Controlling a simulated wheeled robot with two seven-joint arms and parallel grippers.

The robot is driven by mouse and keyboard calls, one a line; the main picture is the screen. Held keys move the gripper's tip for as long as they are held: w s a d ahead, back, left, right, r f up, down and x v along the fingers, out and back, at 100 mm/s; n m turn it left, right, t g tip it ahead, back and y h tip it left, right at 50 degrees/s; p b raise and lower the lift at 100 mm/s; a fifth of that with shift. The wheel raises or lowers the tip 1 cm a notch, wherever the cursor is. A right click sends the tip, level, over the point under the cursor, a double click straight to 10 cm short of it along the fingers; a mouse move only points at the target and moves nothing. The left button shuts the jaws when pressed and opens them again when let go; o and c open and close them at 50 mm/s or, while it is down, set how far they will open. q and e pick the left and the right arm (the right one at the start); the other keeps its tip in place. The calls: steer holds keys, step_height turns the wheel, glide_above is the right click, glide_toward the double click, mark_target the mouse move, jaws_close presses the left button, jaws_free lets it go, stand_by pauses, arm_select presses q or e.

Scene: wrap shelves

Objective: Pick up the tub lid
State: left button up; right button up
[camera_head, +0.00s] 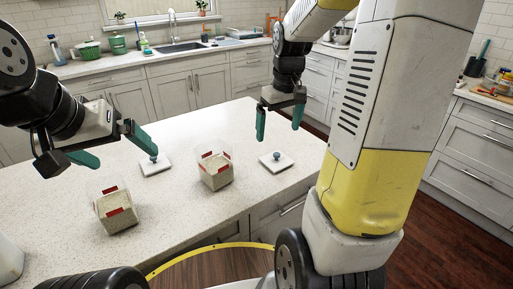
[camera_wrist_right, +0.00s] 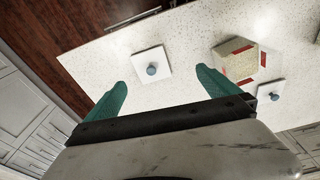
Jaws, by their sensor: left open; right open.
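A white square tub lid with a blue-grey knob (camera_head: 284,164) lies flat on the counter, right of a clear tub with red marks and pale contents (camera_head: 217,178). A second such lid (camera_head: 157,170) lies to the left, between that tub and another similar tub (camera_head: 117,214). My right gripper (camera_head: 279,122) is open and empty, pointing down above the right-hand lid. In the right wrist view this lid (camera_wrist_right: 145,57) shows just beyond and between the fingertips, untouched. My left gripper (camera_head: 127,158) is open and empty, near the left-hand lid and above the left tub.
The pale speckled counter (camera_head: 200,130) has free room behind the tubs and lids. Its right edge (camera_head: 310,182) runs close to the right-hand lid. A white object (camera_head: 10,260) stands at the lower left. The sink counter with cabinets (camera_head: 190,85) is at the back.

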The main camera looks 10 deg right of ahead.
steer(key=n+g, duration=0.1)
steer(key=g, duration=0.1)
glide_above(276, 153)
steer(key=f, duration=0.6)
steer(key=shift+s+d+f, duration=0.15)
steer(key=shift+d, duration=0.2)
steer(key=f, duration=0.8)
steer(key=shift+w+a, duration=0.25)
steer(key=shift+a, duration=0.05)
steer(key=shift+r, duration=0.1)
steer(key=c, duration=1.3)
